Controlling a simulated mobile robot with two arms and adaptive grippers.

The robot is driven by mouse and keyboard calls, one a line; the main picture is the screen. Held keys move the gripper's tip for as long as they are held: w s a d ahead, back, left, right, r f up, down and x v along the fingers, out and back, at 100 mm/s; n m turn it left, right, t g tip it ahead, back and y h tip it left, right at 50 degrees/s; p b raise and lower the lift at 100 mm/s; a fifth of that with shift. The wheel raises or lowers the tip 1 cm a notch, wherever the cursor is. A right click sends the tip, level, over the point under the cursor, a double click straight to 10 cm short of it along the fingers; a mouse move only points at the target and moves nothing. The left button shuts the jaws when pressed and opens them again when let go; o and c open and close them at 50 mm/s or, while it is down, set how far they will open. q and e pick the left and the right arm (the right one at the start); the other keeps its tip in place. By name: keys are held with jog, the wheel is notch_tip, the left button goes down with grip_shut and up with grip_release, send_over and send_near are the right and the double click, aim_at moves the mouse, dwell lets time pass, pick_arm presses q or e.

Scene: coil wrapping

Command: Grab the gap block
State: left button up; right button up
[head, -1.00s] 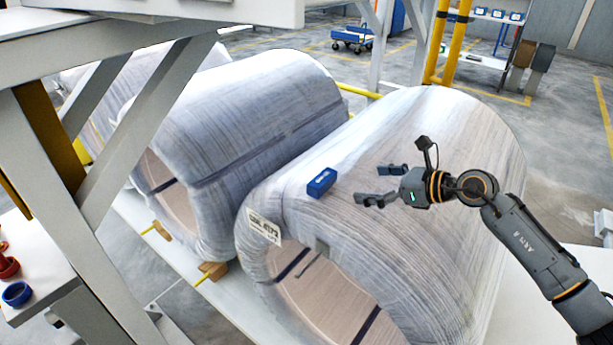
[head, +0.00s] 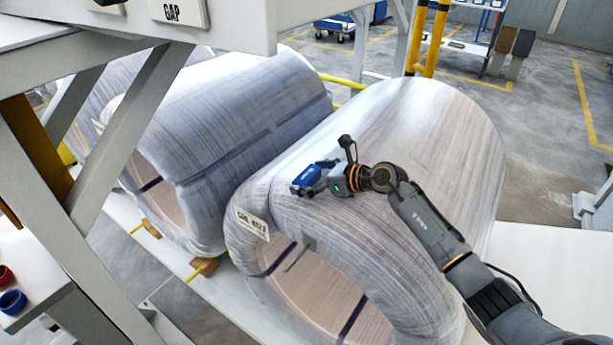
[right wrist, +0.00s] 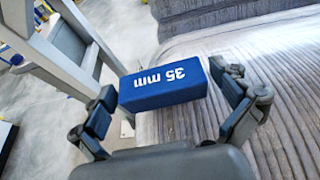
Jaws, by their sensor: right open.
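The gap block is a blue block (head: 306,176) on top of the near wrapped coil (head: 420,140), close to its front edge. In the right wrist view the block (right wrist: 164,86) shows white lettering, "35 mm", upside down. My right gripper (head: 312,181) is at the block. In the right wrist view the open fingers of the right gripper (right wrist: 172,112) stand on either side of the block, one to its left and one to its right. I cannot tell whether either finger touches it. My left gripper is not in view.
A second wrapped coil (head: 230,125) lies close on the left. A white frame with a slanted post (head: 135,125) stands at the left, with a "GAP" sign (head: 178,11) above. Blue and red rings (head: 12,302) sit on a shelf at lower left.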

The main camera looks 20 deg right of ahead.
jog(key=shift+w+a, duration=0.1)
jog(key=shift+w, duration=0.05)
jog(key=c, duration=1.1)
jog(key=shift+o, duration=0.2)
